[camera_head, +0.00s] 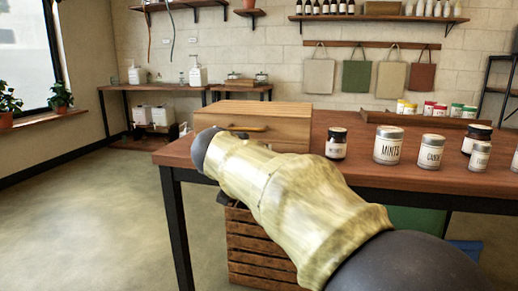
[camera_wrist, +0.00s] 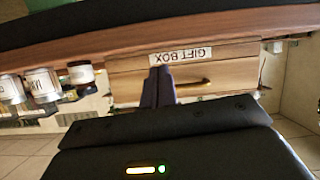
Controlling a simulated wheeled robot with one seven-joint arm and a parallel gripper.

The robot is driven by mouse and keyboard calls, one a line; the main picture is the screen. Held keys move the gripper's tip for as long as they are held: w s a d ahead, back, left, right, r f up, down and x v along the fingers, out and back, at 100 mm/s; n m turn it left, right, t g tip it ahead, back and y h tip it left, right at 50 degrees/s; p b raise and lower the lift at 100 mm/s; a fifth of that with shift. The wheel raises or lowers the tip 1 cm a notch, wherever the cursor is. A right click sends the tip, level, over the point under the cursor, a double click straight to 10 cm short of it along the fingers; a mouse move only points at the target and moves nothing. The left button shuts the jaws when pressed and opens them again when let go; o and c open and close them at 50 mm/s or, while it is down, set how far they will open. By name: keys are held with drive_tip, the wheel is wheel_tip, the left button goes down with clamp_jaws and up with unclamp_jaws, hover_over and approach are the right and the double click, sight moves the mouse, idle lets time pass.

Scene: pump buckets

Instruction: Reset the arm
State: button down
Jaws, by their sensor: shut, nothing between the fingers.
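My arm (camera_head: 290,195) reaches from the lower right of the head view up to the left front part of the wooden table. It is wrapped in a yellowish sleeve and has a dark rounded joint at its far end. My gripper (camera_wrist: 158,88) shows in the wrist view as dark fingers close together, shut and empty. In that view the fingers overlap the front of a wooden box (camera_wrist: 225,75) with a brass handle and an upside-down "GIFT BOX" label. The same box (camera_head: 270,112) sits on the table in the head view. I cannot tell the gap between fingers and box.
The table top (camera_head: 370,172) holds several lidded jars, one labelled MINTS (camera_head: 388,147), right of my arm. A slatted wooden crate (camera_head: 255,250) stands under the table. Open floor (camera_head: 90,215) lies to the left. A shelf bench (camera_head: 165,88) stands along the back wall.

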drive_tip(key=s+d+f+n+g+p, duration=0.2)
drive_tip(key=s+d+f+g+p, duration=0.45)
drive_tip(key=d+f+p, duration=0.5)
drive_tip(key=s+d+f+g+y+p, duration=0.15)
drive_tip(key=s+d+p, duration=0.25)
drive_tip(key=s, duration=0.5)
drive_tip(key=s+d+f+g+y+p, duration=0.1)
drive_tip(key=s+d+g+p, duration=0.3)
drive_tip(key=s, duration=0.5)
wheel_tip(320, 180, up, 37)
drive_tip(key=t+p, duration=0.1)
drive_tip(key=p, duration=3.6)
drive_tip(key=shift+w+d+r+m+p, duration=0.2)
drive_tip(key=shift+w+d+m+p, duration=0.1)
drive_tip(key=shift+d+m, duration=0.1)
drive_tip(key=shift+s+a, duration=0.1)
drive_tip(key=shift+s, duration=0.05)
